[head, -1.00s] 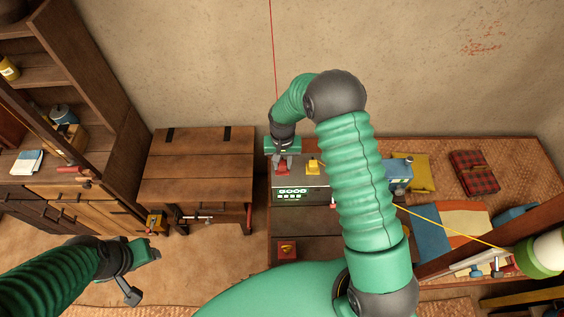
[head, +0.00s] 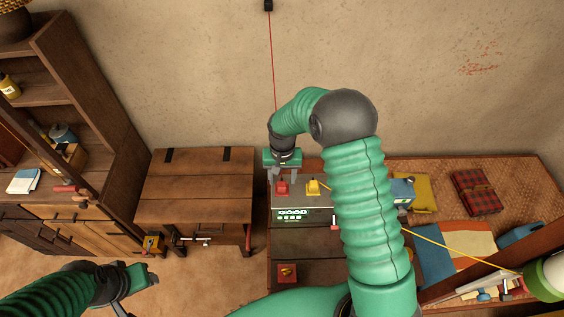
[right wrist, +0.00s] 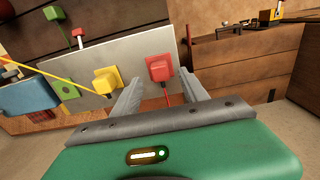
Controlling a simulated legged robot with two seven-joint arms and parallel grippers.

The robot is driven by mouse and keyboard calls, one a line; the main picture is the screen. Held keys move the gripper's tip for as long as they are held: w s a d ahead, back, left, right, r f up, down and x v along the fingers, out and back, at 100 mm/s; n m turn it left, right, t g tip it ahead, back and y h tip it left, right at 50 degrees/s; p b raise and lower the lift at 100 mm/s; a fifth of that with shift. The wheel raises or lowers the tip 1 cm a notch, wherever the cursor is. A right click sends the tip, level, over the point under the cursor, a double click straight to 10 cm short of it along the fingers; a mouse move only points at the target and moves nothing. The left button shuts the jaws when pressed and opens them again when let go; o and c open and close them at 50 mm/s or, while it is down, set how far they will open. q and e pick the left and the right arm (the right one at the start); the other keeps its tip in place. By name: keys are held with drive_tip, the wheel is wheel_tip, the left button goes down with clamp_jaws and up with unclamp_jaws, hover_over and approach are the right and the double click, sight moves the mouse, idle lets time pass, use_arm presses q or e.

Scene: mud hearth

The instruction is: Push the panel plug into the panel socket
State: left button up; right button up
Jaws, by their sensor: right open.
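A grey panel box (head: 290,200) stands on the bench, with a red plug (head: 282,188) and a yellow plug (head: 313,186) on its top face. The red plug also shows in the right wrist view (right wrist: 159,69), sitting against the panel with its red cord trailing back; I cannot tell whether it is fully seated. My right gripper (head: 282,174) is open just behind the red plug. In the right wrist view its fingers (right wrist: 158,92) are apart, with the red plug beyond and between the tips, not gripped. My left gripper (head: 143,278) is far left, away from the panel; its jaws are unclear.
A green square with a hole (right wrist: 68,90) is on the panel near the yellow plug (right wrist: 106,82). A yellow cable crosses to the right. A red block (head: 287,273) lies in front. A wooden chest (head: 198,185) stands left; a checked cloth (head: 473,192) lies right.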

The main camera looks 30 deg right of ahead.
wheel_tip(320, 180, up, 13)
drive_tip(key=b, duration=0.2)
drive_tip(key=shift+f+b, duration=0.15)
drive_tip(key=shift+b, duration=0.2)
